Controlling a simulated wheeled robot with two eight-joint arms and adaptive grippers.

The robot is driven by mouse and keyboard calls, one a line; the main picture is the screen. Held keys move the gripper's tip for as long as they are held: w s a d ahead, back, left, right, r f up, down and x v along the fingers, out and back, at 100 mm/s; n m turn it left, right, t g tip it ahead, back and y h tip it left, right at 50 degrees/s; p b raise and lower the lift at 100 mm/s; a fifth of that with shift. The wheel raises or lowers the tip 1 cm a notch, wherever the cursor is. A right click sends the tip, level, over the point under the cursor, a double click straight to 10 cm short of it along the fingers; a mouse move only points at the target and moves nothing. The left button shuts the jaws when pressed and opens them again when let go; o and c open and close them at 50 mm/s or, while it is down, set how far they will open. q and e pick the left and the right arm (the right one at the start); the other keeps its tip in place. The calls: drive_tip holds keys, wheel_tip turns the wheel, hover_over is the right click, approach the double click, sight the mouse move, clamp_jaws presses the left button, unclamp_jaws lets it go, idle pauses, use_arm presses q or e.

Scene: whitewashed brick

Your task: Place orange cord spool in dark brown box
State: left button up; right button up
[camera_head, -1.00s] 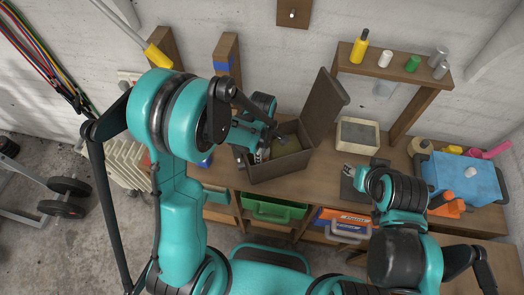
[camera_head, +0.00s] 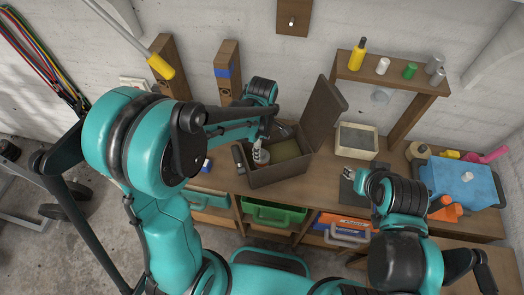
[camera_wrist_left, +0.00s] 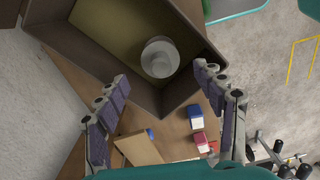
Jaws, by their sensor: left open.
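The dark brown box (camera_head: 283,172) stands on the workbench with its lid (camera_head: 323,115) tilted open. It also shows in the left wrist view (camera_wrist_left: 80,48), just beyond my fingertips. A pale grey cylinder (camera_wrist_left: 160,57) stands inside it on an olive-yellow surface; it shows in the head view too (camera_head: 261,155). My left gripper (camera_wrist_left: 162,75) is open and empty, over the box's near side. My right gripper (camera_head: 355,174) is low over a dark pad at the right; its fingers are too small to read. I cannot make out an orange cord spool for certain.
An orange object (camera_head: 446,208) lies by a blue box (camera_head: 462,185) at the right. A beige tray (camera_head: 357,141) sits right of the lid. A small shelf (camera_head: 395,77) with bottles stands behind. Wooden posts (camera_head: 228,72) rise at the left.

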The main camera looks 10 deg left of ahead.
use_arm(q)
wheel_tip(320, 180, up, 4)
drive_tip(key=shift+f, duration=0.15)
drive_tip(key=shift+a+r, duration=0.1)
drive_tip(key=shift+r, duration=0.25)
drive_tip(key=s+a+r+m+t, duration=0.7)
drive_tip(key=s+r+m, duration=0.2)
drive_tip(key=m, duration=0.7)
drive_tip(key=shift+s+a+m, duration=0.15)
drive_tip(key=shift+s+m, duration=0.25)
drive_tip(key=shift+s, duration=0.7)
